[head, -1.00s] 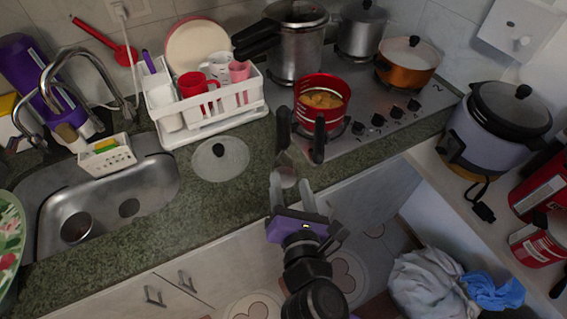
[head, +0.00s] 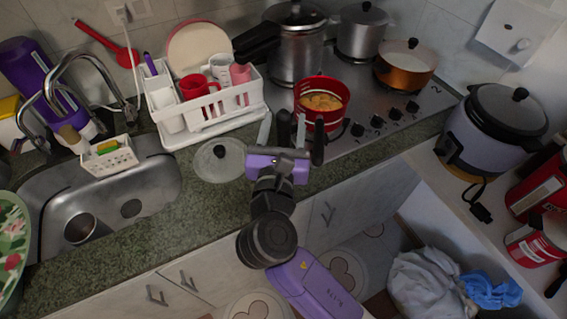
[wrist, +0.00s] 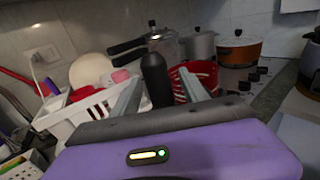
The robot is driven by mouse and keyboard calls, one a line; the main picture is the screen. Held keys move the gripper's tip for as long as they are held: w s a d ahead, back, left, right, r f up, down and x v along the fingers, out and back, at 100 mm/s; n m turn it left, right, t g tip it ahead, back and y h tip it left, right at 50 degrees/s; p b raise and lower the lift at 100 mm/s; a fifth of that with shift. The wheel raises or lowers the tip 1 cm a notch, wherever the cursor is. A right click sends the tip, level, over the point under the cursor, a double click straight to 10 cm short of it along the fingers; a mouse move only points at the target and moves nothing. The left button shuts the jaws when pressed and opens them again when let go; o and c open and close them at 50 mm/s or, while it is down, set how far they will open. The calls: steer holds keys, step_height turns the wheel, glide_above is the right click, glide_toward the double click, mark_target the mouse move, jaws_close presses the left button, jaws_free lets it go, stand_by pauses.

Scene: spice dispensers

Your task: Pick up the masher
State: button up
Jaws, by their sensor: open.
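The masher shows mainly as an upright black handle (head: 283,127) near the counter's front edge, left of the red pot. In the wrist view the handle (wrist: 155,82) stands between my two fingers. Its lower end is hidden behind my gripper. My gripper (head: 283,118) is open, with one finger on each side of the handle; in the wrist view its fingers (wrist: 158,78) point forward, apart. I cannot tell whether either finger touches the handle.
The red pot (head: 322,92) has a black handle (head: 318,142) just right of my right finger. A glass lid (head: 218,160) lies on the left. The white dish rack (head: 205,120) and pressure cooker (head: 296,52) stand behind.

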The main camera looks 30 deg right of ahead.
steer(key=shift+x, duration=0.9)
steer(key=shift+c, duration=0.2)
jaws_close()
stand_by(0.6)
